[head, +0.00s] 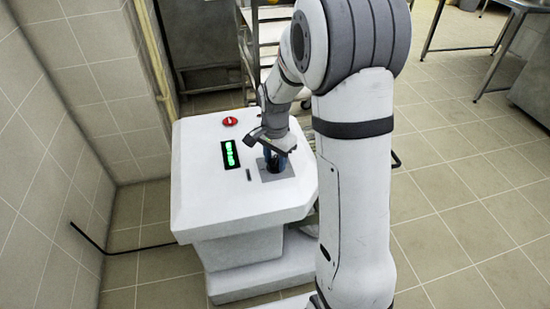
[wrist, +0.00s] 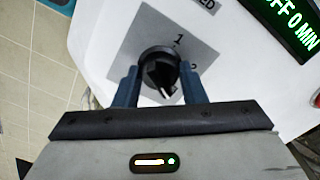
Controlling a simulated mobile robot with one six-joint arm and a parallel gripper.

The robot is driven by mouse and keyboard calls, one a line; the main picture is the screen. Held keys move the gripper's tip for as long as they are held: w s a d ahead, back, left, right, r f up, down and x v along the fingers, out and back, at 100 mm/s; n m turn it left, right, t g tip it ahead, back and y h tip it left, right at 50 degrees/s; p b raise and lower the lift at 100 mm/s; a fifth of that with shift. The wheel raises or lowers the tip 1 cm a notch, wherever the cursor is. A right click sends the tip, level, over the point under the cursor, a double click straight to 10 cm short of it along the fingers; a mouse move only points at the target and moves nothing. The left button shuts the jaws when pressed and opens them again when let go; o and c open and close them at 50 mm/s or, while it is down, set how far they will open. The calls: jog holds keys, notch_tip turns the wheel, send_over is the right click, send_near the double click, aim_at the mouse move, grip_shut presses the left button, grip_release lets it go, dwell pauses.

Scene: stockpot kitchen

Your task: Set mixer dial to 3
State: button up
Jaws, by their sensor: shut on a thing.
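The mixer dial (wrist: 158,66) is a round black knob on a grey square plate (wrist: 180,22); the plate also shows in the head view (head: 286,172). The mark 1 shows above right of the knob in the wrist view, with part of another mark at its right. A white pointer line on the knob points down and slightly right; which number it meets is hidden. My gripper (wrist: 160,78) is shut on the dial, with one blue finger on each side. In the head view my gripper (head: 275,160) comes down over the plate and hides the knob.
The white mixer panel (head: 205,190) carries a green-lit display (head: 230,154) and a red button (head: 230,121). The display (wrist: 290,22) reads OFF 0 MIN in the wrist view. A tiled wall (head: 50,130) stands left; a rack (head: 265,40) stands behind. Floor at right is open.

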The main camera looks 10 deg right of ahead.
aim_at(275, 158)
dwell(0.3)
jog(key=o, duration=1)
notch_tip(275, 158, up, 8)
jog(key=shift+f+p, duration=0.1)
jog(key=shift+p, duration=0.65)
jog(key=shift+s+d+r+n+t+p, duration=0.1)
jog(key=shift+s+r+n+t+p, duration=0.35)
jog(key=shift+s+r+n+p, duration=2.25)
jog(key=shift+s+a+r+n+t+p, duration=0.1)
jog(key=shift+s+r+n+t+p, duration=0.7)
jog(key=shift+s+r, duration=3.3)
jog(key=shift+s+d+r+n+t+p, duration=0.1)
jog(key=shift+s+r+n+p, duration=1.7)
jog(key=shift+s+r+p, duration=1.55)
jog(key=shift+s+f+b, duration=0.35)
jog(key=shift+s+b, duration=0.05)
jog(key=shift+b, duration=0.2)
